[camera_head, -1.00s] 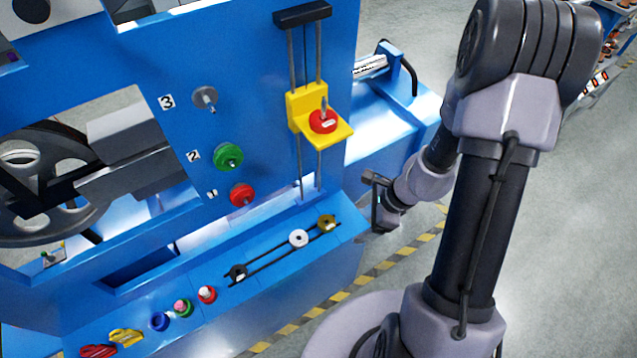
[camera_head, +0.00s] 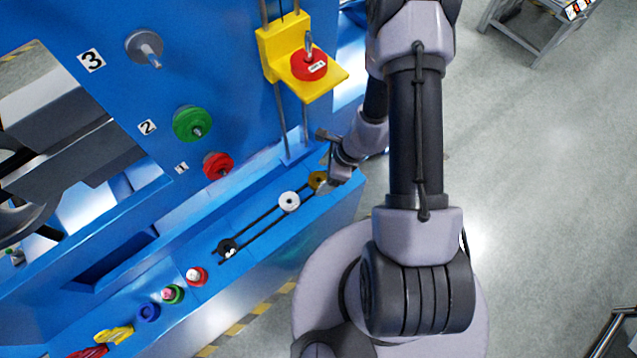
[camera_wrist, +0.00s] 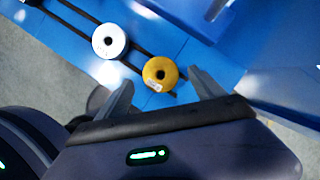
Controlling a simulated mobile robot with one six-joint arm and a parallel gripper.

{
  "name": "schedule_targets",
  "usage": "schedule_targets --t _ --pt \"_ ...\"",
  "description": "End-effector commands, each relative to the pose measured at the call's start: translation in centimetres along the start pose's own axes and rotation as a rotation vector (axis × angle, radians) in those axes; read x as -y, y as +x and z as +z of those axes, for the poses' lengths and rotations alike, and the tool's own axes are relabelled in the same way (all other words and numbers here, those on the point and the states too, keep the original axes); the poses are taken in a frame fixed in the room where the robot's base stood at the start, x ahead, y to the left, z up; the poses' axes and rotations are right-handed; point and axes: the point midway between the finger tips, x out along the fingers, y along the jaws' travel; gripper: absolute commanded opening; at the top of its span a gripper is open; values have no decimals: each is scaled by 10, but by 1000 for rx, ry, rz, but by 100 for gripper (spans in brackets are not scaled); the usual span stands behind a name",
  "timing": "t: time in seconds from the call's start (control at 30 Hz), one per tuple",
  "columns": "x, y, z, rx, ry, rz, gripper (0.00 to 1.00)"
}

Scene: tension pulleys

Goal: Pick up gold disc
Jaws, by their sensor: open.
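The gold disc (camera_head: 317,181) lies at the right end of the dark rails on the blue ledge. In the wrist view the gold disc (camera_wrist: 160,74) is a ring with a dark centre hole and a small label. My gripper (camera_wrist: 156,88) is open, and the disc shows between its two spread fingers, nearer the far side of the gap; the picture does not show it gripped. In the head view my gripper (camera_head: 333,160) is beside the disc, partly covering its right side.
A white disc (camera_head: 289,201) sits left of the gold one on the rails, with a black disc (camera_head: 227,248) farther left. A yellow bracket (camera_head: 285,47) holding a red disc (camera_head: 309,65) stands above on the blue panel. Green and red pulleys are on pegs to the left.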

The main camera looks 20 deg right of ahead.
Motion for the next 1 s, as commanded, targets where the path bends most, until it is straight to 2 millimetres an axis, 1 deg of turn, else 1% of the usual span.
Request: schedule_targets --t 0.03,0.1,0.17,0.37,0.4,0.67,0.7,0.77,1.0 --pt "-1 14 -2 0 0 2 78" --pt "0 23 -1 0 -1 0 78" --pt "0 26 -1 0 -1 0 78" --pt "0 24 0 0 0 -1 78" --pt "0 24 0 1 0 -1 70" --pt "0 24 0 1 0 -1 19" --pt "0 24 0 1 0 -1 11" --pt "0 24 0 1 0 -1 0" --pt "0 24 0 1 0 -1 0"
